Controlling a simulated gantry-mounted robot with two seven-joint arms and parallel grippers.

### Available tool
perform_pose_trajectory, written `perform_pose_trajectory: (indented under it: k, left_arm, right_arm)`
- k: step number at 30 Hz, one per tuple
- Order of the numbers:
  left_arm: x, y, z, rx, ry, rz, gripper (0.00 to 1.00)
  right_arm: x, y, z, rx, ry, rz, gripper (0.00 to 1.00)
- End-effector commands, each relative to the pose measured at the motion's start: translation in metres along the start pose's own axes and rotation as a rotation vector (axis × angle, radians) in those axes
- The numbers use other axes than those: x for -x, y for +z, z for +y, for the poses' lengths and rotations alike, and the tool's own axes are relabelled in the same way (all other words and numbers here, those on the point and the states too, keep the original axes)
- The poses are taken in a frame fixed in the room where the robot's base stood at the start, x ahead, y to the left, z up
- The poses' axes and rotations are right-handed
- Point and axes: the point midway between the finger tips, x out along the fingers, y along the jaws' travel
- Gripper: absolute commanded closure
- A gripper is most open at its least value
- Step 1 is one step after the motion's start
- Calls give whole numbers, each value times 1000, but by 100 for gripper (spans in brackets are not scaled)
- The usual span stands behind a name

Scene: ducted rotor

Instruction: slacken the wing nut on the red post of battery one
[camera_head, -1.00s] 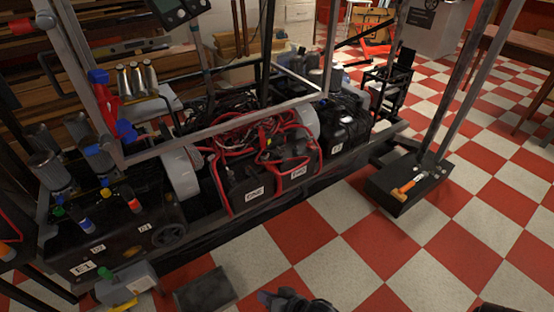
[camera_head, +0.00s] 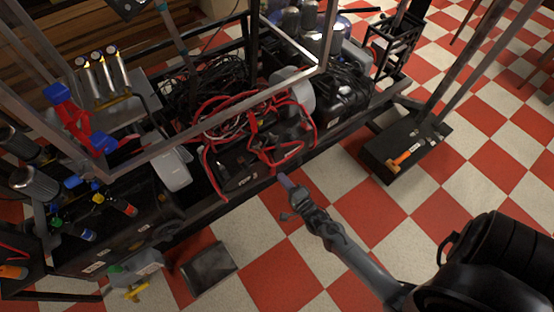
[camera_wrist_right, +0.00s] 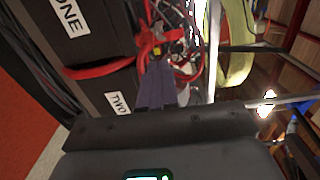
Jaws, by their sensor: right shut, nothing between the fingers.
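Battery one (camera_head: 236,180) is a black box in the frame, with red cables over its top. Its "ONE" label shows in the right wrist view (camera_wrist_right: 70,14). Battery two (camera_wrist_right: 95,88), labelled "TWO", sits beside it. My right gripper (camera_head: 283,179) is shut and empty, its tips at the front of the batteries in the head view. In the right wrist view its fingers (camera_wrist_right: 157,75) point at the red cables (camera_wrist_right: 148,42) by the batteries. A small yellowish part (camera_wrist_right: 155,48) shows among those cables. I cannot make out the red post or its wing nut. My left gripper is not in view.
Metal frame bars (camera_head: 215,112) cross above the batteries. A black base plate (camera_head: 405,152) with an orange-handled tool (camera_head: 404,157) stands at right. Bottles (camera_head: 120,205) and a red-and-blue clamp (camera_head: 78,118) are at left. The checkered floor in front is mostly clear.

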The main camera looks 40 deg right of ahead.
Motion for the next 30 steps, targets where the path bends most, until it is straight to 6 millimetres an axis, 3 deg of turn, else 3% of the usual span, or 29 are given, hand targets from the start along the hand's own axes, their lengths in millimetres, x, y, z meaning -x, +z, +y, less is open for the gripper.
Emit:
perform_pose_trajectory:
  k: [18, 24, 30]
  left_arm:
    - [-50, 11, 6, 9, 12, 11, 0]
    - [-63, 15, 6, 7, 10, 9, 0]
    - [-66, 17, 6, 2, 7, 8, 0]
  right_arm:
    - [-103, -1, 2, 5, -7, -1, 100]
    - [-125, -2, 1, 4, -6, 0, 100]
    - [-134, -1, -1, 4, -4, -1, 100]
